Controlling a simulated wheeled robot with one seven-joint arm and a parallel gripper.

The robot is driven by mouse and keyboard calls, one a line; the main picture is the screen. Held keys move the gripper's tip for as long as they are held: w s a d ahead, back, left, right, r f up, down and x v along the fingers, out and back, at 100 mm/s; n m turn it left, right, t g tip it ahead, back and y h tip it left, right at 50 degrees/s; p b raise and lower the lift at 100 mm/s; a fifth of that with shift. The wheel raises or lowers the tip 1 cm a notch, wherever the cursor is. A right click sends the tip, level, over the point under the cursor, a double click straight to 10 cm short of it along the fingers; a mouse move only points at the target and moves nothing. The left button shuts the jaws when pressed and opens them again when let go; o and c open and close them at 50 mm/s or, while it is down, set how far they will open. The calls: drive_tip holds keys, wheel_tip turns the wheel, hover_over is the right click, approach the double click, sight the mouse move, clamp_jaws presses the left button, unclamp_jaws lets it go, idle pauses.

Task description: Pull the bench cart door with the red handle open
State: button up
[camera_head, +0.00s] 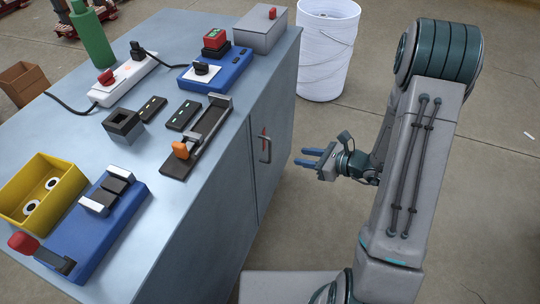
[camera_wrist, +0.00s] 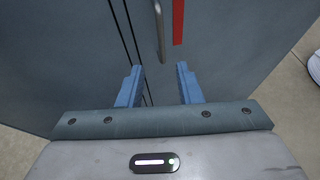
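The blue-grey bench cart (camera_head: 190,230) has two side doors meeting at a vertical seam, both closed. A metal bar handle (camera_head: 268,150) with a red strip (camera_head: 263,133) beside it is on the far door (camera_head: 284,112), close to the seam. My gripper (camera_head: 299,156) is open and empty, a short way right of the handle and pointing at the door. In the wrist view the handle (camera_wrist: 160,28) and the red strip (camera_wrist: 178,20) lie ahead, beyond the blue fingertips (camera_wrist: 160,72). The fingers do not touch the handle. The handle's upper part is cut off there.
The cart top carries blue fixtures (camera_head: 100,240), a yellow bin (camera_head: 65,200), a black fixture with an orange knob (camera_head: 195,140), a power strip and a green bottle. A white bucket (camera_head: 327,50) stands on the floor behind the cart. The floor between cart and arm is clear.

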sight(270, 160)
drive_tip(key=x, duration=1.3)
drive_tip(key=shift+w+a+f, duration=0.2)
drive_tip(key=shift+a+f, duration=0.05)
drive_tip(key=shift+a, duration=0.05)
clamp_jaws()
